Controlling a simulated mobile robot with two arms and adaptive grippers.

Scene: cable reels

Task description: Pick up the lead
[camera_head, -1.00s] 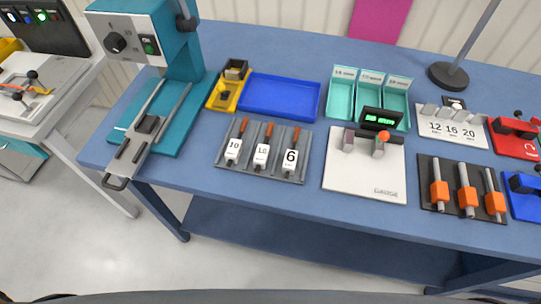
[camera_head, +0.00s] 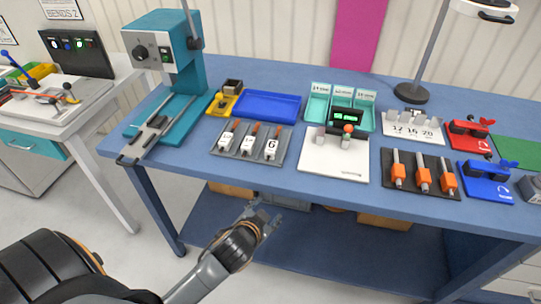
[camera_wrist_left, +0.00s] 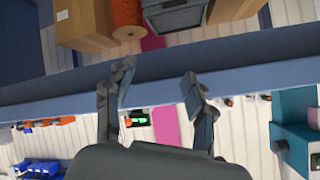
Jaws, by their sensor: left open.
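My left gripper (camera_head: 264,214) is in front of the blue workbench (camera_head: 300,194), below its top edge, in the head view. Its two fingers are apart with nothing between them; they also show in the left wrist view (camera_wrist_left: 157,82), across the bench edge. I cannot make out a lead for certain in either view. On the white side bench (camera_head: 100,90) at the left lie small orange, red and blue parts (camera_head: 69,92), too small to tell apart. My right gripper is not in view.
The bench holds a teal press (camera_head: 165,55), a blue tray (camera_head: 266,106), a grey tool rack (camera_head: 250,160), a white plate (camera_head: 335,170) and a dark rack with orange handles (camera_head: 420,185). Cardboard boxes (camera_wrist_left: 85,22) and an orange spool (camera_wrist_left: 126,14) sit on the lower shelf.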

